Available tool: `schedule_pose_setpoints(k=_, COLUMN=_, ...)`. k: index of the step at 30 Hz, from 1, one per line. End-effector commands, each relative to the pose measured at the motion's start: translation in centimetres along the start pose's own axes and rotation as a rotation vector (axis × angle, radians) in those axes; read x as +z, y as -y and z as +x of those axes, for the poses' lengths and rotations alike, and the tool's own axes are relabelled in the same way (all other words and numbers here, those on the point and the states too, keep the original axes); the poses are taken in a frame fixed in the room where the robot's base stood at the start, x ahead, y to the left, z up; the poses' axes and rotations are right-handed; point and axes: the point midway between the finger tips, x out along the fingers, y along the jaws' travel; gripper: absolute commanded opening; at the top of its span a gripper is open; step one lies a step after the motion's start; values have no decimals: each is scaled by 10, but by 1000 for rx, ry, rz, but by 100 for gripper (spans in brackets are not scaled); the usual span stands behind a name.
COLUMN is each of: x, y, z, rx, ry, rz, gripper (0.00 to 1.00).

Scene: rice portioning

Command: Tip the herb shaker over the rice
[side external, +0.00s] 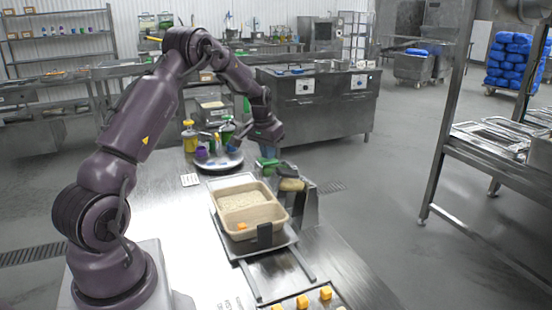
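A yellow bottle (189,138) and a purple container (202,153) stand at the turntable's left. The tan rice tray (263,186) sits nearer on the table. Pale rice (240,200) fills its far compartment. An orange cube (241,226) lies in the near compartment.
A dark clip (265,235) stands at the tray's near edge. Several orange cubes (325,293) are at the front.

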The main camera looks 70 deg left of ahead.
Motion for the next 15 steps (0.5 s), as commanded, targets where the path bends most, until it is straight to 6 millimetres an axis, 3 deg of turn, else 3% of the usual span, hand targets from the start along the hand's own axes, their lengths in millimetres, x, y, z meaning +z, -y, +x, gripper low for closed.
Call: schedule_pose_setpoints(k=15, x=9, y=3, z=16, rx=1, ry=1, rz=-1, gripper=0)
